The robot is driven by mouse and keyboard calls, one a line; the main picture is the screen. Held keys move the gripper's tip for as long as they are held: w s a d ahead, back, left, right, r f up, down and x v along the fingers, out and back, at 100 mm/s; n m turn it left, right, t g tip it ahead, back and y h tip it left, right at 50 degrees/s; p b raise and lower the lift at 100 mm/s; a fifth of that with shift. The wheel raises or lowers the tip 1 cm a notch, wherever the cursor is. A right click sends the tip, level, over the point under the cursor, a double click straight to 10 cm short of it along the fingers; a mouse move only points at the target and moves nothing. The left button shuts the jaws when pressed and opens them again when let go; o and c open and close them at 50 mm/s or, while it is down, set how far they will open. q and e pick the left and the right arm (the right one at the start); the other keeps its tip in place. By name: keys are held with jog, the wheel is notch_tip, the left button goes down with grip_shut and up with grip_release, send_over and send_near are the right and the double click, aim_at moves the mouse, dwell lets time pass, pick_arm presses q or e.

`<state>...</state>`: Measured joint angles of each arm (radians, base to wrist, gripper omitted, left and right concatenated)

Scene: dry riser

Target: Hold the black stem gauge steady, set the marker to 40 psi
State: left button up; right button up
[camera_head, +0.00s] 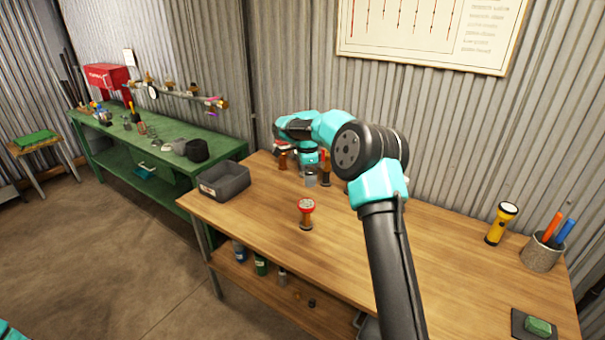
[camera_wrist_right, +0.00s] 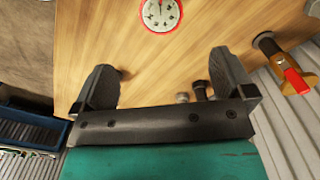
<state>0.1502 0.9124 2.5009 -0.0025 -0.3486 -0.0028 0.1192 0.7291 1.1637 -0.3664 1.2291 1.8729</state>
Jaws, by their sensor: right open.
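A gauge with a red rim and pale dial (camera_head: 306,206) stands upright on the wooden table, left of centre. Its lower part looks brown or dark; I cannot be sure of the stem colour. In the right wrist view a red-rimmed white dial (camera_wrist_right: 160,14) shows at the top edge, beyond the fingertips. Several more upright pieces stand at the back, including a brown-stemmed one (camera_head: 283,158) and a dark one with red (camera_head: 325,172). My right gripper (camera_wrist_right: 163,80) is open and empty above the table. My left gripper is out of view.
A grey bin (camera_head: 224,182) stands at the table's left end. The table front is largely clear. A corrugated wall is behind.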

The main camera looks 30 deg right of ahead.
dwell(0.3)
send_over(307, 203)
jog(key=shift+a+f, duration=0.1)
jog(key=shift+f, duration=2.85)
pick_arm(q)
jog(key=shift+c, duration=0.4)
